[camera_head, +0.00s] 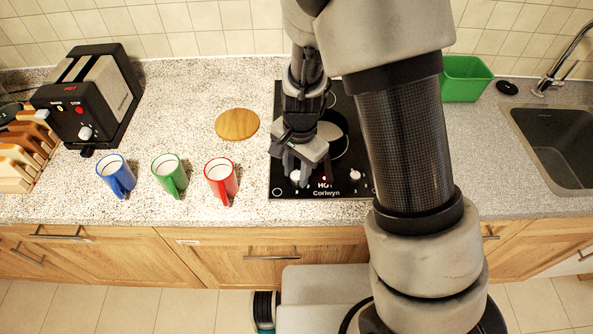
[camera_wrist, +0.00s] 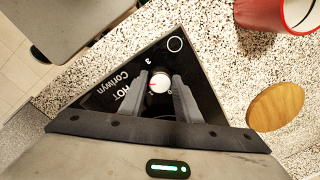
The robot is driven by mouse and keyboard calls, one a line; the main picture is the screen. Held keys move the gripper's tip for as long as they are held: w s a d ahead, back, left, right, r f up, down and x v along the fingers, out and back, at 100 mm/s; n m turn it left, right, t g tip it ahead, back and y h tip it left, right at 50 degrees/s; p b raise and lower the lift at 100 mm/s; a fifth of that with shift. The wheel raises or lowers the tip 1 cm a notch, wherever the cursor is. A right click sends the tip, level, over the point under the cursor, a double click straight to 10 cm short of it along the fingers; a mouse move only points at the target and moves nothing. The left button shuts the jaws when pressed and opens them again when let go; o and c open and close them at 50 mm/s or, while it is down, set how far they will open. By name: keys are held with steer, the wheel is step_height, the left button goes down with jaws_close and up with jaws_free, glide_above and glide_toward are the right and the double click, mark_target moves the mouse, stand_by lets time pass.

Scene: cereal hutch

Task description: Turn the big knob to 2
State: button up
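A black hob (camera_head: 283,110) marked "HOT Corlwyn" lies in the counter; it also shows in the wrist view (camera_wrist: 104,98). A white round knob (camera_wrist: 159,82) is near its front left corner, with small printed numbers around it, a "3" among them. The knob has a small red mark, but its exact setting is too small to read. My gripper (camera_wrist: 161,88) points down with its two fingers apart, one on each side of this knob. I cannot tell whether they touch it. In the head view my gripper (camera_head: 297,165) is over the hob's front left. A second white knob (camera_head: 354,175) is to the right.
Blue (camera_head: 116,177), green (camera_head: 170,175) and red (camera_head: 221,181) mugs stand left of the hob, the red nearest. A round wooden board (camera_head: 237,124) lies behind them. A black toaster (camera_head: 92,97) is far left. A green bin (camera_head: 465,79) and a sink (camera_head: 556,145) are right.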

steer(key=o, duration=0.5)
steer(key=shift+c, duration=0.2)
step_height(320, 180, up, 18)
steer(key=p, duration=0.1)
steer(key=shift+s+d+f, duration=0.25)
steer(key=shift+s+d, duration=0.05)
steer(key=shift+d, duration=0.05)
steer(key=s+d+r+n+t, duration=0.5)
steer(key=s+d+r+n, duration=0.3)
steer(key=s+d+r, duration=0.4)
steer(key=shift+s+d+r, duration=0.3)
steer(key=shift+s+r, duration=0.05)
steer(key=shift+s, duration=0.85)
